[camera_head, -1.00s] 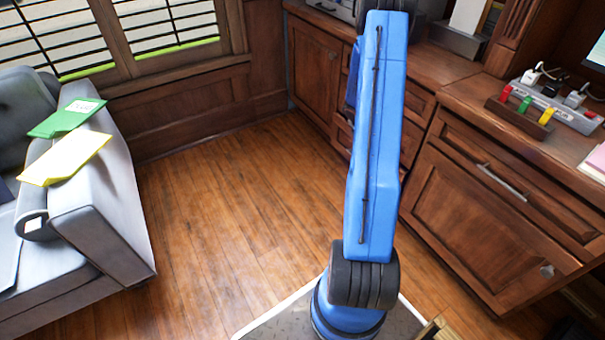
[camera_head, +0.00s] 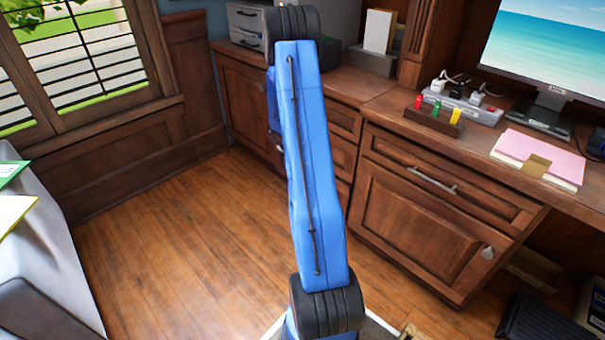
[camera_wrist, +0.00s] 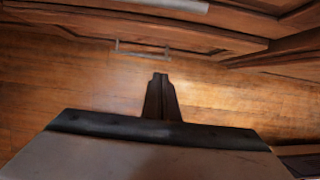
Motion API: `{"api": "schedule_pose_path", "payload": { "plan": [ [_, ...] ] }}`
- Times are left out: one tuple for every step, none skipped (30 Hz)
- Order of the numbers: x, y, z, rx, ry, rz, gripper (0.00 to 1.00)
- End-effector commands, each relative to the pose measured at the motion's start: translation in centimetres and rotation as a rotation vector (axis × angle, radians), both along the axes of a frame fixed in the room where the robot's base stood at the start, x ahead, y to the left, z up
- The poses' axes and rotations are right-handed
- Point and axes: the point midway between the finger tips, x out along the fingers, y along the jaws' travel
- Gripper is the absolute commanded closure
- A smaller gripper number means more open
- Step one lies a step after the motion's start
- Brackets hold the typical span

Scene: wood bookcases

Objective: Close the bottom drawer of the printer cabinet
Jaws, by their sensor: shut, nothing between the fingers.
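The wooden drawer stack (camera_head: 344,157) stands left of the desk cabinet in the head view, partly hidden behind my blue arm. In the wrist view a dark wooden drawer front (camera_wrist: 200,36) crosses the top, with a thin bar handle (camera_wrist: 143,48) hanging below its edge, over the floor. I cannot tell how far the bottom drawer is out. My gripper (camera_wrist: 160,76) is shut and empty, over the floor just short of the handle, apart from it in the picture. The head view does not show my gripper.
The desk cabinet (camera_head: 420,232) with a wide drawer stands right of the stack. A monitor (camera_head: 550,45), pink papers (camera_head: 540,155) and a power strip (camera_head: 463,104) rest on top. A grey sofa (camera_head: 45,265) is at left. The wooden floor (camera_head: 185,240) between is clear.

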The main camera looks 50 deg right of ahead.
Motion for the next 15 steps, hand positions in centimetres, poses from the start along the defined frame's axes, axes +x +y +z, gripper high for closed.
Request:
{"api": "schedule_pose_path", "payload": {
  "plan": [
    [0.1,0.3,1.0,-0.002,-0.002,0.001,1.0],
    [0.1,0.5,1.5,-0.002,-0.002,0.001,1.0],
    [0.1,0.8,2.1,-0.001,-0.002,0.001,1.0],
    [0.1,1.0,2.6,-0.001,-0.002,0.001,1.0],
    [0.1,1.2,3.0,-0.001,-0.002,0.001,1.0],
    [0.1,1.4,3.6,-0.002,-0.002,0.001,1.0],
    [0.1,1.6,4.0,-0.001,-0.001,-0.001,1.0],
    [0.1,1.7,4.4,0.0,-0.001,0.0,1.0],
    [0.2,1.9,4.8,-0.001,-0.001,0.0,1.0],
    [0.2,2.0,5.1,-0.001,-0.001,0.0,1.0],
    [0.2,2.1,5.4,-0.001,-0.001,-0.001,1.0],
    [0.2,2.2,5.7,-0.001,-0.001,0.0,1.0],
    [0.2,2.3,5.9,-0.001,0.0,0.0,1.0],
    [0.2,2.4,6.0,0.0,0.001,0.001,1.0],
    [0.1,2.5,6.1,0.0,0.003,0.0,1.0]
  ]
}}
